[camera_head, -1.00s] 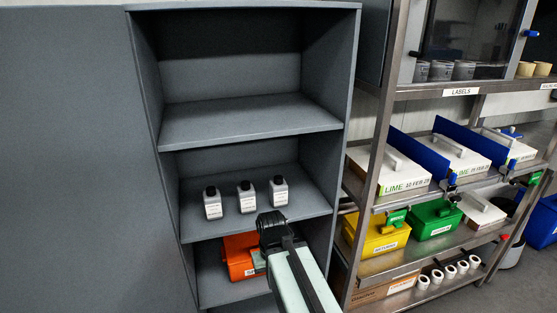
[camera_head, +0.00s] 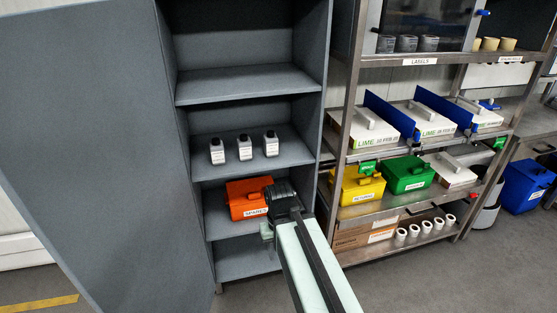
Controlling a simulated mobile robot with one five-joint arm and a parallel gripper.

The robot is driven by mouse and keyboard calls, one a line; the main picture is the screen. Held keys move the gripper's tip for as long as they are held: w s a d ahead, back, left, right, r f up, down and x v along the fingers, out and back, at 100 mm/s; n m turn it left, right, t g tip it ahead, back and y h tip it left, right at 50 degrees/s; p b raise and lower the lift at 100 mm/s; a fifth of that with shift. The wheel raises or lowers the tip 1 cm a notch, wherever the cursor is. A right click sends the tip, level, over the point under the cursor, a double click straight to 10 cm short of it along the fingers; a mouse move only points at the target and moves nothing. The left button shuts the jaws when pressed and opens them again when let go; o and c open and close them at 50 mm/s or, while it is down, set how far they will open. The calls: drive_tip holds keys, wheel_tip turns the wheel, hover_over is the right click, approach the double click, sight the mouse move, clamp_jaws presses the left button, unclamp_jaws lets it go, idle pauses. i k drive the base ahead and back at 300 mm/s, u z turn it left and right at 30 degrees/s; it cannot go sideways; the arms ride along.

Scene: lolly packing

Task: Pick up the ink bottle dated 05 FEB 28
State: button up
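Three white ink bottles with black caps stand upright in a row on the middle shelf (camera_head: 288,160) of the grey cabinet: a left bottle (camera_head: 217,153), a middle bottle (camera_head: 245,149) and a right bottle (camera_head: 271,145). Each has a label on its front, but the dates are too small to read. My gripper (camera_head: 268,226) is at the end of my pale green and black arm, below and in front of the bottle shelf, near the orange box. It touches no bottle. Its fingers are too small and partly hidden to show whether they are open or shut.
An orange box (camera_head: 246,198) labelled SPARES sits on the shelf below the bottles. The cabinet's top shelf (camera_head: 240,84) is empty. A metal rack on the right holds white LIME boxes (camera_head: 362,131), a yellow box (camera_head: 359,187), a green box (camera_head: 408,174) and several white rolls (camera_head: 401,234).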

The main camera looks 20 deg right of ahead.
sight(270, 140)
drive_tip(key=u, duration=0.05)
drive_tip(key=k, duration=0.2)
drive_tip(key=u, duration=4.15)
drive_tip(key=k, duration=2.45)
drive_tip(key=z, duration=0.7)
